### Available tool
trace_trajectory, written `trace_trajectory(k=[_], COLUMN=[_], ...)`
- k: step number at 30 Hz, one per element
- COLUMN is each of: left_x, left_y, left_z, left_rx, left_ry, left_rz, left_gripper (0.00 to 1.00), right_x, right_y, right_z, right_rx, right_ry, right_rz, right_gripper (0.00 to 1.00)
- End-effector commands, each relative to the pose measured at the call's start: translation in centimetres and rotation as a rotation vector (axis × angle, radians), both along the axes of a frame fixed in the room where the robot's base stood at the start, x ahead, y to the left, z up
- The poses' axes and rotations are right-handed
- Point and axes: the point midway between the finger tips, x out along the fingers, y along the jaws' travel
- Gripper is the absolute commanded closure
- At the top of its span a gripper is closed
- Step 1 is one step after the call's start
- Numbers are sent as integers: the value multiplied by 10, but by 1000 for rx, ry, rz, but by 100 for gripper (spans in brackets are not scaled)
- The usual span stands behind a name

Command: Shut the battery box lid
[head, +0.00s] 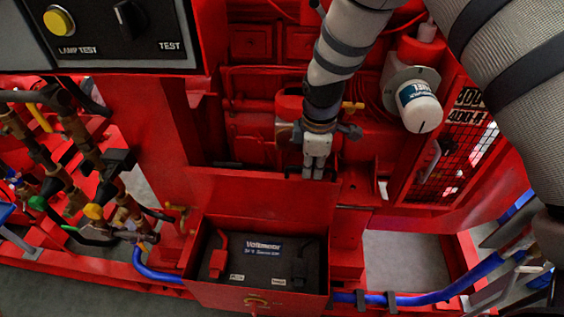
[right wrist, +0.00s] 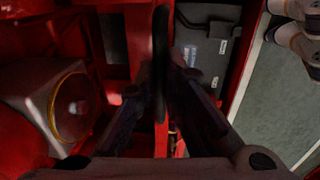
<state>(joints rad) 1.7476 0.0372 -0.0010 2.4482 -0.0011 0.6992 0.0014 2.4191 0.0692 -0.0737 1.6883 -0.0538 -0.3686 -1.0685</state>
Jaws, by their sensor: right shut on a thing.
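The battery box (head: 213,296) is a red open-topped box low in the middle of the head view. A dark battery (head: 262,263) with a "Voltmaster" label sits in it and also shows in the right wrist view (right wrist: 205,50). The red lid (head: 250,200) stands raised behind the opening, so the box is open. My right gripper (head: 315,172) is at the top edge of the lid, toward its right end, shut on it. My left gripper is not in view.
A red engine frame with a white fuel filter (head: 418,105) stands behind. A control panel (head: 110,30) overhangs at upper left. Pipes and valves (head: 75,140) crowd the left. A blue hose (head: 430,298) runs along the low right.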

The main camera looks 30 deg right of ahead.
Motion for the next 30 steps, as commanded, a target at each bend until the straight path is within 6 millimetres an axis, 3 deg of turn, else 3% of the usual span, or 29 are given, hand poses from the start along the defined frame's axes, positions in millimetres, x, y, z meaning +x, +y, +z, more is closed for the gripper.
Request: trace_trajectory(k=[30], left_x=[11], left_y=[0], left_z=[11], left_rx=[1], left_ry=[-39], left_rz=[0], left_gripper=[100], right_x=[-21], right_y=[12], right_z=[-4], right_rx=[0], right_ry=[4], right_rz=[0], right_gripper=[100])
